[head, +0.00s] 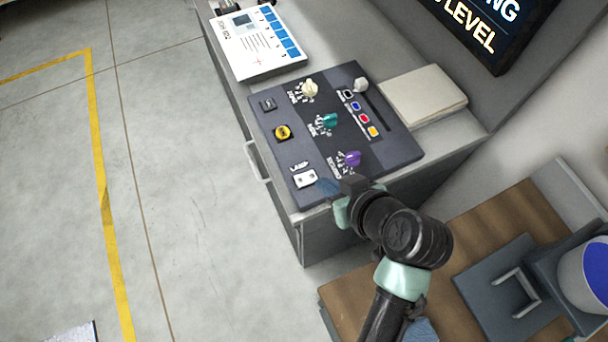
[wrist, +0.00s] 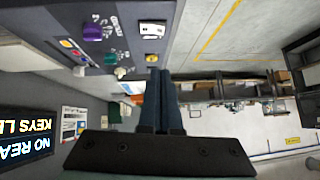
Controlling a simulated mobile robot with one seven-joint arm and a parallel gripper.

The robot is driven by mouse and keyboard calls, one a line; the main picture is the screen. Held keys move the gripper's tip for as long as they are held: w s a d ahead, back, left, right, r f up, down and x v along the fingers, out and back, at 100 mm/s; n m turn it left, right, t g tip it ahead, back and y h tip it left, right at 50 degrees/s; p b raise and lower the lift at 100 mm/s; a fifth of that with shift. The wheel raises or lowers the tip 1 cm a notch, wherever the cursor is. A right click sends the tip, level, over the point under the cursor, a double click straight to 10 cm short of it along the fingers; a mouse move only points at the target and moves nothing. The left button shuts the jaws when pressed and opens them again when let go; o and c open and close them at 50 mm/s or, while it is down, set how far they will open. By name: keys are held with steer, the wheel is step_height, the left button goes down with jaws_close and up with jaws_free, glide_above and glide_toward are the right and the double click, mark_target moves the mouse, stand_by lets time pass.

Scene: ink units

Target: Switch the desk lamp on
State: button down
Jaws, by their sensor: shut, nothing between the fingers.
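A dark control panel (head: 283,158) lies on a grey cabinet. At its near left corner is a white rocker switch (head: 305,178) under the printed word LAMP. The same switch shows at the top centre of the wrist view (wrist: 152,30), ahead of the fingertips. My gripper (head: 324,186) is shut and empty, its blue fingers side by side. It also shows in the wrist view (wrist: 159,72). In the head view the fingertips are just right of the switch; I cannot tell whether they touch the panel. I see no desk lamp itself in either view.
A yellow button (head: 283,132), a black switch (head: 268,104), and cream (head: 310,88), green (head: 328,121) and purple (head: 351,158) knobs are on the panel. A slider (head: 361,86) and coloured buttons sit behind. A beige block (head: 424,95) and a printed sheet (head: 258,42) flank it.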

steer(key=p, duration=0.2)
glide_above(299, 179)
steer(key=s+d, duration=0.1)
steer(key=s, duration=0.1)
steer(key=f, duration=0.6)
steer(key=shift+d+f, duration=0.2)
steer(key=shift+f, duration=0.15)
step_height(299, 179, down, 3)
steer(key=shift+a+f, duration=0.1)
steer(key=shift+a, duration=0.05)
steer(key=shift+f, duration=0.5)
steer(key=shift+s+a+f, duration=0.1)
steer(key=shift+a+f, duration=0.05)
steer(key=shift+f, duration=0.2)
